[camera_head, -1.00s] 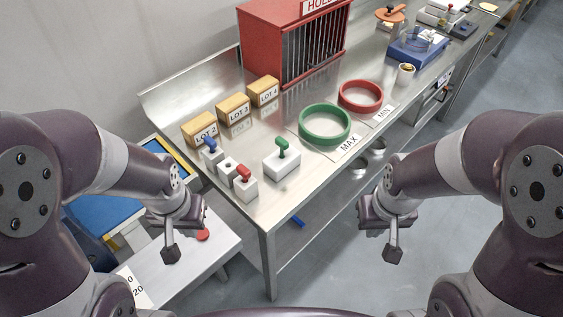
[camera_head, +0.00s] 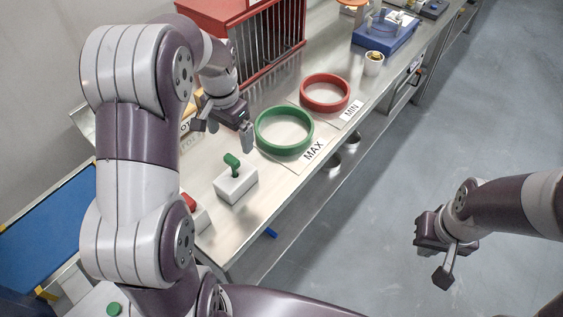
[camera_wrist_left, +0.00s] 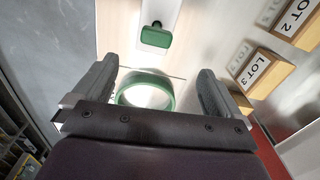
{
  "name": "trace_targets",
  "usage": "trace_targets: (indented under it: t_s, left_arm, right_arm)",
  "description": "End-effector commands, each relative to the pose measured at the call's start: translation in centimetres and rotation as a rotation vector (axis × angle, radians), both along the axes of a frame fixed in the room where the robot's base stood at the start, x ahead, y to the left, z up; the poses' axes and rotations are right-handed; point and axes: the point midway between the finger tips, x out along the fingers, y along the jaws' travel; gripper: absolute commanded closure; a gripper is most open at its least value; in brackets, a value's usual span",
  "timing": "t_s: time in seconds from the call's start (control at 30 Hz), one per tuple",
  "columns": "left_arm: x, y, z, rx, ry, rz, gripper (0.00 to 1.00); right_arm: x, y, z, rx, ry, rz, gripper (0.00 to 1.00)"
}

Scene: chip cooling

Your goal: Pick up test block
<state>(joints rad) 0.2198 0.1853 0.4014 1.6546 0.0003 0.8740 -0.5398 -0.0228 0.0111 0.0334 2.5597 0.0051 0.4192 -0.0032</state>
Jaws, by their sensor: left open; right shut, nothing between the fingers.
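A white block with a green handle (camera_head: 236,184) stands upright on the steel table, left of the green ring. In the left wrist view its green handle (camera_wrist_left: 155,37) shows beyond the fingertips. My left gripper (camera_head: 224,130) is open and empty above the table, behind the block and to the left of the green ring (camera_head: 260,141). That ring also shows between its fingers in the left wrist view (camera_wrist_left: 124,87). A red-handled block (camera_head: 190,202) is mostly hidden behind my left arm. My right gripper (camera_head: 444,277) is shut and empty over the floor.
A red ring (camera_head: 325,105) lies behind the green one, with MAX (camera_head: 313,150) and MIN labels in front. A red barred cabinet (camera_head: 262,50) stands at the back. Wooden lot boxes (camera_wrist_left: 262,72) are close to the left gripper. A white cup (camera_head: 373,64) stands farther right.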

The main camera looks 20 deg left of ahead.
Motion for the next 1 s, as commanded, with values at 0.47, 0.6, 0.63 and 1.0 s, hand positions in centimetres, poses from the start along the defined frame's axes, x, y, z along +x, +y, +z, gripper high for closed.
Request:
trace_targets:
  t_s: [0.47,0.6,0.63,1.0]
  left_arm:
    - [-0.7,-0.2,-7.0,-0.006,0.029,-0.074,0.01]
    - [-0.9,-0.5,-9.0,-0.007,0.033,-0.075,0.01]
    - [-0.9,-0.6,-9.6,-0.007,0.033,-0.075,0.01]
    - [-0.8,-0.6,-12.5,-0.005,0.026,-0.073,0.01]
  right_arm:
    - [0.0,0.0,1.1,0.0,0.0,0.0,1.0]
    - [0.0,0.0,2.0,0.0,0.0,0.0,1.0]
    - [0.0,0.0,2.3,0.0,0.0,0.0,1.0]
    - [0.0,0.0,2.4,0.0,0.0,0.0,1.0]
